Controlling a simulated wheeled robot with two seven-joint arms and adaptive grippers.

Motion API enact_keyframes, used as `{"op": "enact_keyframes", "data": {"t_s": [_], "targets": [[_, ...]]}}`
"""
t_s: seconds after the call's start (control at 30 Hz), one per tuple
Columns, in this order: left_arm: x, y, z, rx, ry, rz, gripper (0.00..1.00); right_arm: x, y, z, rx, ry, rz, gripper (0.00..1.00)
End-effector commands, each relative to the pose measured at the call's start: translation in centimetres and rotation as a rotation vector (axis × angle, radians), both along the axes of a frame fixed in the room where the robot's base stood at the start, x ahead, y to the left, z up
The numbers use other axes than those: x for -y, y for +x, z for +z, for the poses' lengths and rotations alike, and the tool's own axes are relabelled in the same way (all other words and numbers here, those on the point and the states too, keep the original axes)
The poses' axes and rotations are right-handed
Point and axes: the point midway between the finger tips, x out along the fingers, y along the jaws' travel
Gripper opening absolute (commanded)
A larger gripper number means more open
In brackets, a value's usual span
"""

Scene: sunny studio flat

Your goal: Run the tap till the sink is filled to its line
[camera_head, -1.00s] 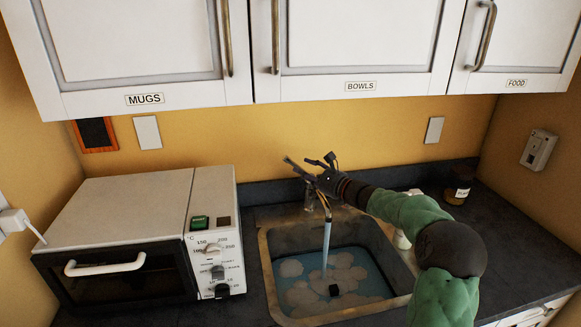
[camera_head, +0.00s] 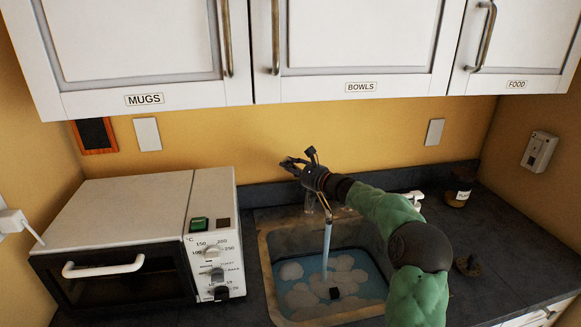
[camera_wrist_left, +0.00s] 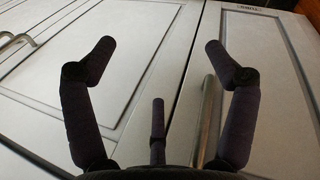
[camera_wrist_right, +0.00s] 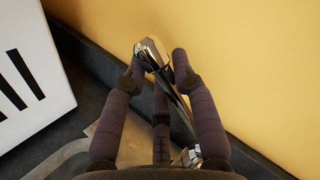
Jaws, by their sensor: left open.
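The sink (camera_head: 266,262) holds blue water (camera_head: 312,266) with pale foam patches and a small dark square block. A stream runs from the tap (camera_head: 326,212) into it. I cannot make out a fill line. My right gripper (camera_head: 288,163) is over the tap, behind the sink. In the right wrist view its fingers (camera_wrist_right: 160,62) are drawn in around the chrome tap lever (camera_wrist_right: 153,50), and they look shut on it. My left gripper (camera_wrist_left: 158,48) shows only in the left wrist view, open and empty in front of white cupboard doors.
A white oven (camera_head: 120,215) stands left of the sink. Cupboards (camera_head: 360,40) hang above. A jar (camera_head: 459,192) and a dark round object (camera_head: 467,265) are on the counter (camera_head: 515,235) at right, which has free room.

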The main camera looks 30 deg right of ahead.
Motion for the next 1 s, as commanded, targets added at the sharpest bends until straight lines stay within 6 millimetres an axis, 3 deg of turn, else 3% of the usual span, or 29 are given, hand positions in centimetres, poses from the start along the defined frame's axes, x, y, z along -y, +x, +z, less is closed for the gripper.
{"op": "enact_keyframes", "data": {"t_s": [1.0], "targets": [[0.0,0.0,-0.03,0.0,0.0,0.0,0.86,-0.36,0.13,-0.67,-0.019,-0.051,-0.001,0.0]]}}
